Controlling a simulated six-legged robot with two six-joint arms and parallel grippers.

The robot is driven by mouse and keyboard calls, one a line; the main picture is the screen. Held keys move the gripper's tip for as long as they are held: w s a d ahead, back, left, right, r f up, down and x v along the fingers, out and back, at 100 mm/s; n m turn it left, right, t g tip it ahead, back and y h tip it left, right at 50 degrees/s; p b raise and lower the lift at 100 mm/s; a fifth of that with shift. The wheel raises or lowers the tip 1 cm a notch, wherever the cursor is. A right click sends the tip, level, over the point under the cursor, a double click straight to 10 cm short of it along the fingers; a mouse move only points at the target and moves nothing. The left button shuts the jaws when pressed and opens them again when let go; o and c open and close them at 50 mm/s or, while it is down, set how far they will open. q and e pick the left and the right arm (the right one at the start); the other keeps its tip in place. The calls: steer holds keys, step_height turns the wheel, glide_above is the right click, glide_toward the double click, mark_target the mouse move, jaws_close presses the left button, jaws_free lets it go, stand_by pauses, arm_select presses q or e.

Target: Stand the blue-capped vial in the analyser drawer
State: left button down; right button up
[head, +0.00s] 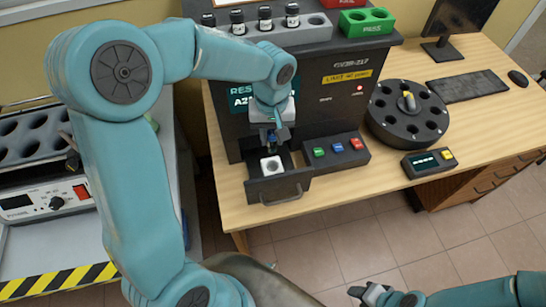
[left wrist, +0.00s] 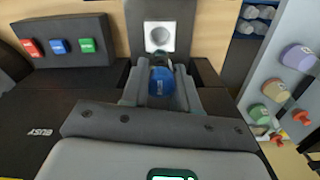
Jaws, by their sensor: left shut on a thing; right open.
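My left gripper (head: 270,137) is above the back of the open analyser drawer (head: 282,192). In the left wrist view, my left gripper (left wrist: 161,92) is shut on the blue-capped vial (left wrist: 160,82), and the blue cap faces the camera. The vial's body is mostly hidden by the cap and fingers. The drawer holds a white block with a round hole (head: 271,166), which also shows in the left wrist view (left wrist: 159,37) beyond the vial. The vial is apart from the hole. My right gripper (head: 372,293) is open and empty, low at the bottom of the head view.
The dark analyser (head: 312,100) stands behind the drawer, with a button panel (head: 336,150) at its right. Several dark vials (head: 264,18) stand on top beside a green PASS tray (head: 366,21). A black carousel (head: 408,113) and a small display box (head: 429,162) are further right on the table.

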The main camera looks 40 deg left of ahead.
mark_target(271, 149)
arm_select(q)
step_height(271, 149, down, 6)
steer(key=shift+a+r, duration=0.1)
step_height(271, 149, down, 5)
steer(key=shift+r, duration=0.1)
steer(key=shift+f, duration=0.2)
steer(key=c, duration=0.8)
jaws_free()
steer(key=shift+w, duration=0.1)
steer(key=shift+c, duration=0.2)
